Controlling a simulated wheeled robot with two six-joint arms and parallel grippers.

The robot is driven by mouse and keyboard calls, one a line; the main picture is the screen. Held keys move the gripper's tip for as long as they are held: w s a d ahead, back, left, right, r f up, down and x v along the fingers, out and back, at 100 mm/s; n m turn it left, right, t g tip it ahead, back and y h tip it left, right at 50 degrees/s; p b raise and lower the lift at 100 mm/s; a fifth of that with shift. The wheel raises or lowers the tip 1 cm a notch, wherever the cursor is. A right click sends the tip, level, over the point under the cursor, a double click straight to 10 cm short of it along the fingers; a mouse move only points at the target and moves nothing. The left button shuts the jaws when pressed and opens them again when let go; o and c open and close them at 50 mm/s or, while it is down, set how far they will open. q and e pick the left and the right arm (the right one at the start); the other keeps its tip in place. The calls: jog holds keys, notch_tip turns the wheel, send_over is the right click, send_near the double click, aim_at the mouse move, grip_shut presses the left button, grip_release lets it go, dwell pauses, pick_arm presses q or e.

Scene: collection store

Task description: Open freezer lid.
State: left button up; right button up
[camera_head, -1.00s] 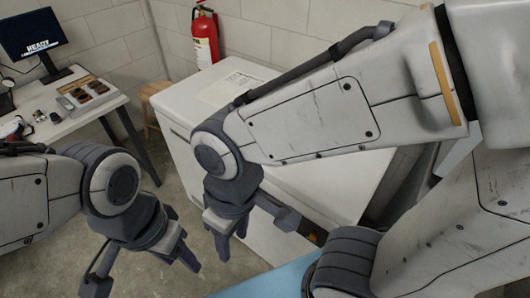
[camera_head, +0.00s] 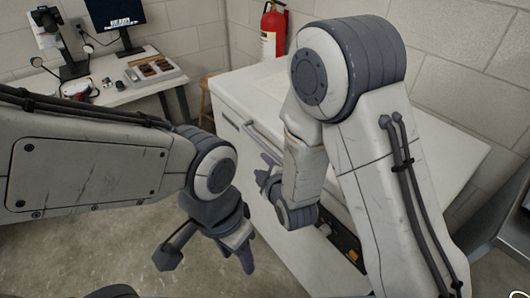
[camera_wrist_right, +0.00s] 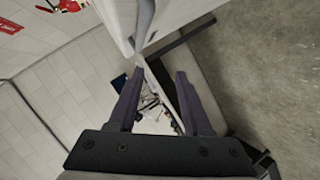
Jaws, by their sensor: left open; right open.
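The white chest freezer (camera_head: 235,145) stands against the wall in the head view. Its flat lid (camera_head: 440,130) looks shut. A grey bar handle (camera_head: 259,136) runs along the front just below the lid. My right gripper (camera_head: 263,172) is open at the freezer's front, close to the handle. Its forearm hides part of the front and lid. My left gripper (camera_head: 247,258) is open and empty, low in front of the freezer.
A white table (camera_head: 115,95) with a monitor (camera_head: 104,12) and a tray of dark items (camera_head: 152,67) stands at the left. A wooden stool (camera_head: 207,95) and a red extinguisher (camera_head: 272,30) are behind. Bare floor (camera_head: 60,255) lies in front.

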aim_at(264, 144)
jog(key=w+f+n+t, duration=0.1)
jog(key=w, duration=0.2)
jog(key=w+n+t, duration=0.1)
jog(key=w, duration=0.3)
jog(key=w+f+n+t, duration=0.1)
jog(key=w, duration=0.3)
jog(key=shift+w+d+f+t+b, duration=0.2)
jog(key=shift+d+f+t+b, duration=0.1)
jog(key=shift+t+b, duration=0.1)
pick_arm(q)
jog(key=shift+f, duration=0.9)
pick_arm(e)
grip_shut()
